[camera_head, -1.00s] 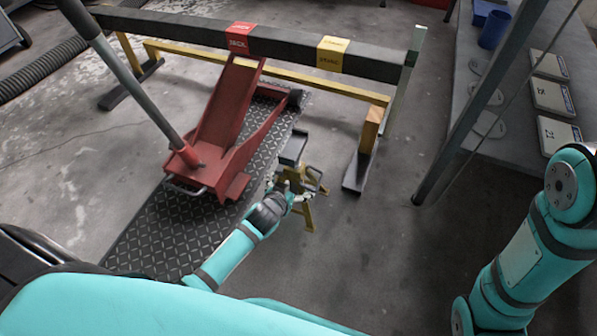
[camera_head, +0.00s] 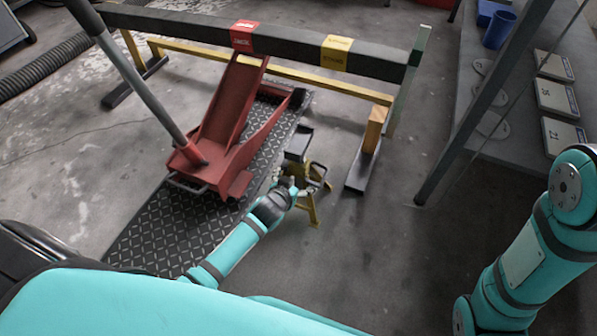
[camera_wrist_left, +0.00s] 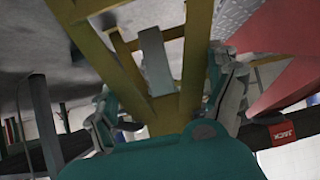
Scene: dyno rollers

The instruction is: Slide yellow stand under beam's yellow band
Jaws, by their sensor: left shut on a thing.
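The yellow stand (camera_head: 311,206) with a dark top saddle stands on the floor at the right edge of the tread-plate mat, short of the beam. My left gripper (camera_head: 289,187) is at the stand's near side. In the left wrist view, the gripper's fingers (camera_wrist_left: 168,100) flank the yellow stand's frame (camera_wrist_left: 190,62), shut on it. The dark beam (camera_head: 290,45) runs across the back. Its yellow band (camera_head: 336,53) is ahead of the stand and slightly right. My right gripper is out of view.
A red floor jack (camera_head: 222,125) with a long handle stands on the tread-plate mat (camera_head: 160,228), left of the stand. The beam's right post has a wooden block and dark foot (camera_head: 361,170). A grey bench (camera_head: 475,120) with plates is at right.

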